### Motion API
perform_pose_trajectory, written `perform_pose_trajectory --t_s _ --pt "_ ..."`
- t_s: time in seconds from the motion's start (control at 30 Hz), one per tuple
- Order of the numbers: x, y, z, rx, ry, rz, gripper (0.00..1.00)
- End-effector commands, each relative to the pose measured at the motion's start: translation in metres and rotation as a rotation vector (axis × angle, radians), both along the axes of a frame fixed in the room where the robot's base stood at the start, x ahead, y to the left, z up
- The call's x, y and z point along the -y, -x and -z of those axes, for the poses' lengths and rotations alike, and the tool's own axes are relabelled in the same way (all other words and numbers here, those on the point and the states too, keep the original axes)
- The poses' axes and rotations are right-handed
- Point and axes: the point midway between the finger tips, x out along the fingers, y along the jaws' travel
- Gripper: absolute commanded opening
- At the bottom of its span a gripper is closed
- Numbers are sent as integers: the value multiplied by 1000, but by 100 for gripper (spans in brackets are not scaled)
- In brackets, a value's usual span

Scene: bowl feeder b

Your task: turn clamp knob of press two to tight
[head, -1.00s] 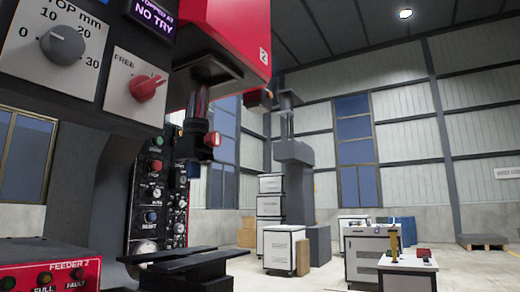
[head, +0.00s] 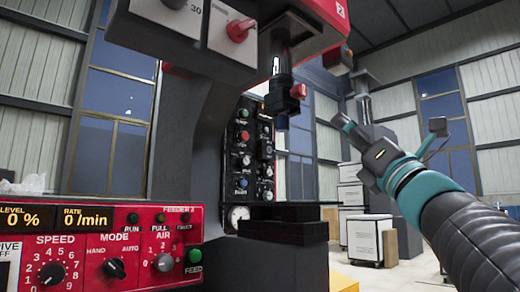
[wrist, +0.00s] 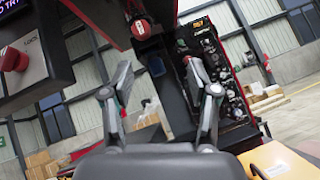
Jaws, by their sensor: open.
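Press two, with a red head (head: 325,12) marked 2, stands in the middle of the head view. A small red knob (head: 299,91) sits on the right side of the dark collar at its ram's lower end. In the wrist view a round red knob (wrist: 140,27) shows beyond and above the fingers, facing me; it appears to be the same one. I cannot read its setting. My gripper (wrist: 160,75) is open and empty, its two fingers apart, touching nothing. In the head view my gripper (head: 347,124) is right of the ram, lower than the knob.
Another red knob (head: 240,28) is on a pale plate upper left; it also shows in the wrist view (wrist: 14,60) by the word LOCK. A dark control panel (head: 254,150) is behind the ram. The red feeder panel (head: 120,245) fills the lower left. White cabinets (head: 364,240) stand behind.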

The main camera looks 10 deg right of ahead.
Motion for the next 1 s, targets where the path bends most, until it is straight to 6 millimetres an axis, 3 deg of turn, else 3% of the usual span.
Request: perform_pose_trajectory --t_s 0.1,0.27,1.0 --pt "-8 6 -5 63 124 23 60" --pt "-15 6 -14 91 176 29 60" --pt "-56 -69 -97 88 171 28 60"
